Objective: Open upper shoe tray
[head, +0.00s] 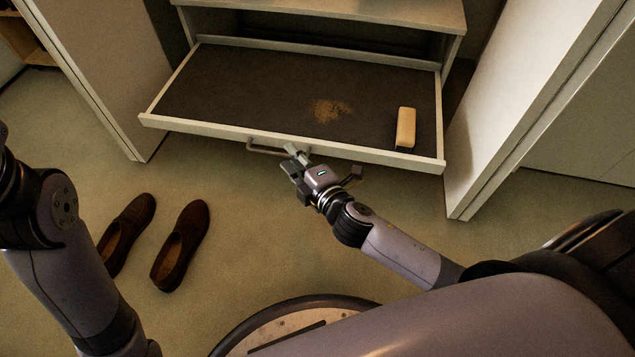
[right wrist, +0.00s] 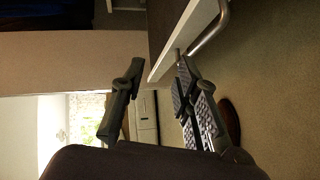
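The shoe tray (head: 215,132) is a shallow drawer with a dark lining and pale rim, and it stands pulled out of the cabinet. Its metal bar handle (head: 262,150) is on the front face; the handle also shows in the right wrist view (right wrist: 212,36). My right gripper (head: 297,158) is at the handle's right end, just in front of the tray. In the right wrist view its fingers are spread wide apart, with one fingertip close to the handle's end. I cannot tell whether they touch. Only links of my left arm show; its gripper is out of view.
A tan block (head: 406,127) and a patch of brown dirt (head: 331,110) lie in the tray. Two brown shoes (head: 126,233) (head: 181,245) stand on the floor at left. White door panels (head: 97,75) (head: 535,105) flank the tray.

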